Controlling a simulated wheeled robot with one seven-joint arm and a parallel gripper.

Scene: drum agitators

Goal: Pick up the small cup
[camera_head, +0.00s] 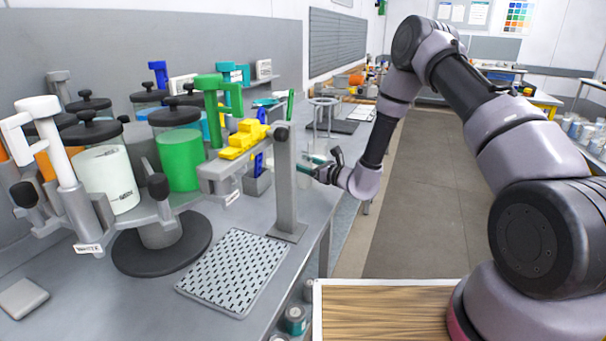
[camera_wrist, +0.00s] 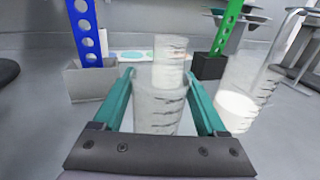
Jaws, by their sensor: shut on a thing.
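My gripper (camera_head: 316,166) is at the right edge of the workbench in the head view, beside the grey post. In the wrist view its two teal fingers (camera_wrist: 158,105) are closed on the sides of a small clear cup (camera_wrist: 158,112) with dark graduation marks. Another clear graduated cup (camera_wrist: 171,52) shows directly behind or partly inside it; I cannot tell which. A larger clear cup (camera_wrist: 245,92) with white contents stands just right of the right finger. In the head view the held cup is too small and hidden to make out. Whether it is clear of the bench cannot be told.
A grey holder (camera_wrist: 91,82) with a blue perforated strip stands left of the fingers, and a black holder (camera_wrist: 207,67) with a green strip behind right. A carousel of lidded drums (camera_head: 180,157), a grey post (camera_head: 286,185) and a perforated mat (camera_head: 233,272) occupy the bench (camera_head: 75,310).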

